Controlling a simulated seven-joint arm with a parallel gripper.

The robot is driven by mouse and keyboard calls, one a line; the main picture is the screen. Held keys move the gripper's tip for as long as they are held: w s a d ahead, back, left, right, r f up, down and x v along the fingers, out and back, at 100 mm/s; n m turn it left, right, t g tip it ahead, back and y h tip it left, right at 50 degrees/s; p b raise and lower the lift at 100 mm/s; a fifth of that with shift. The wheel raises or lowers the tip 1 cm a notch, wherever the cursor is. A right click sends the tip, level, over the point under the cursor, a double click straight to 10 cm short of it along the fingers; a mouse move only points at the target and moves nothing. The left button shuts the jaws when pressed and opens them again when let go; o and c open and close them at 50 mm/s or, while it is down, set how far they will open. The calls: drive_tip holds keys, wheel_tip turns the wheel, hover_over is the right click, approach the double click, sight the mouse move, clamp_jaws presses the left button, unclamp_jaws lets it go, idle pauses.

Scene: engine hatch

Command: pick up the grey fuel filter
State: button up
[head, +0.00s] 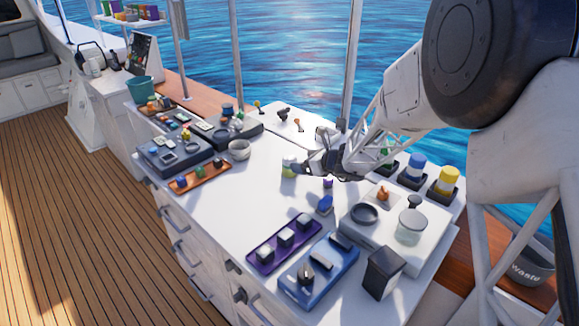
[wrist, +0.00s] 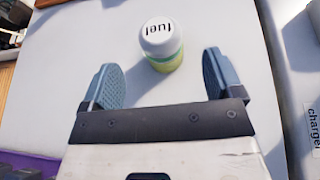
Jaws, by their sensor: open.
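The fuel filter (wrist: 161,40) stands on the white worktop in the wrist view. It has a pale grey-white top marked "fuel" and a yellow-green lower part. In the head view it shows as a small pale green cylinder (head: 288,164) near the middle of the worktop. My gripper (wrist: 159,78) is open, with its two blue-grey fingers apart and nothing between them. The filter lies just beyond the fingertips, roughly centred between them. In the head view my gripper (head: 308,167) is just right of the filter and partly overlaps it.
A blue item (head: 325,204) and a purple tray (head: 284,246) are nearer the front. A white unit (head: 387,235) stands at right. Bare worktop surrounds the filter on its left and front.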

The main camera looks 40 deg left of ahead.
sight(289, 157)
drive_tip(key=shift+x, duration=1.05)
drive_tip(key=shift+x, duration=2.6)
drive_tip(key=shift+d+f, duration=0.1)
drive_tip(key=shift+f, duration=0.1)
drive_tip(key=shift+c, duration=0.5)
drive_tip(key=c, duration=1)
drive_tip(key=shift+c, duration=0.2)
drive_tip(key=shift+r, duration=0.2)
drive_tip(key=shift+r, duration=1.55)
drive_tip(key=s+d+r, duration=0.1)
drive_tip(key=s+d, duration=0.8)
drive_tip(key=d, duration=0.4)
drive_tip(key=shift+s+r, duration=0.25)
drive_tip(key=shift+r, duration=0.05)
